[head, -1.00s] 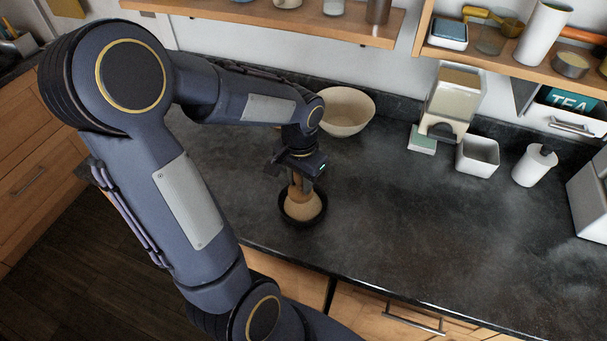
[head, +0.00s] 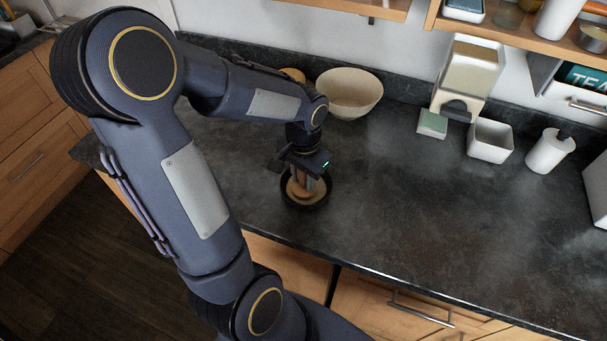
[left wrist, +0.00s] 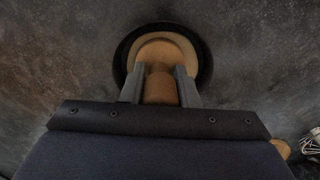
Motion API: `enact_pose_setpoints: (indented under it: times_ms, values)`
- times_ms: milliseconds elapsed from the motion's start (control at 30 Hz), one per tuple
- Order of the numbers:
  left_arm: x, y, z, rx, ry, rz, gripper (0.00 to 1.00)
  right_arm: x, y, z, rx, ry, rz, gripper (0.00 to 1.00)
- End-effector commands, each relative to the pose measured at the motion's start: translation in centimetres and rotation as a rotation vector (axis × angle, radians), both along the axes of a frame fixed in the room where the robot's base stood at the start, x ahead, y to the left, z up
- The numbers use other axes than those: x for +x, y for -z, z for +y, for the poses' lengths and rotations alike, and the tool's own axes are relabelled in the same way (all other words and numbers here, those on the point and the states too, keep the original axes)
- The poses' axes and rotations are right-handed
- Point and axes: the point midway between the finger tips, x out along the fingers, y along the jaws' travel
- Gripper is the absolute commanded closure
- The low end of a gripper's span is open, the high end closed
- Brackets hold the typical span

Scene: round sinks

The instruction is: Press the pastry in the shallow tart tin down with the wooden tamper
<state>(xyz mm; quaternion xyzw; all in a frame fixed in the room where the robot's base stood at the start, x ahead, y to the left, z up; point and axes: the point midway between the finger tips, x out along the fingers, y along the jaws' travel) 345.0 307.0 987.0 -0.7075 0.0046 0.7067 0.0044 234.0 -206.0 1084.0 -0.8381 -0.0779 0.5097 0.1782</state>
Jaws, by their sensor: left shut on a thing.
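The shallow tart tin (head: 325,195) is a dark round dish on the grey worktop near its front edge. In the left wrist view its black rim (left wrist: 207,62) circles pale pastry (left wrist: 187,48). The wooden tamper (left wrist: 160,88) is tan, with a handle and a wider round base, and its base is over the pastry inside the rim. My left gripper (head: 302,180) is shut on the tamper's handle from above. Its two grey fingers flank the handle in the left wrist view (left wrist: 160,74). Contact under the base is hidden. My right gripper is out of view.
A cream bowl (head: 349,92) stands behind the tin. A dispenser (head: 470,72), a small pale green-topped block (head: 432,124), a white square pot (head: 490,141) and a white canister (head: 548,152) stand at the right. The worktop right of the tin is clear.

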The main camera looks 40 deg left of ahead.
Motion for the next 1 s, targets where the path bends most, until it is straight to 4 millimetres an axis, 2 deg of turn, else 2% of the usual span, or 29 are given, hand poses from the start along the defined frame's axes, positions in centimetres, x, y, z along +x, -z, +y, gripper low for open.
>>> enact_pose_setpoints:
  times_ms: [1000]
  values:
    - [0.02,0.58,0.0,0.0,0.0,-0.001,0.9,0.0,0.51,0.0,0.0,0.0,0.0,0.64]
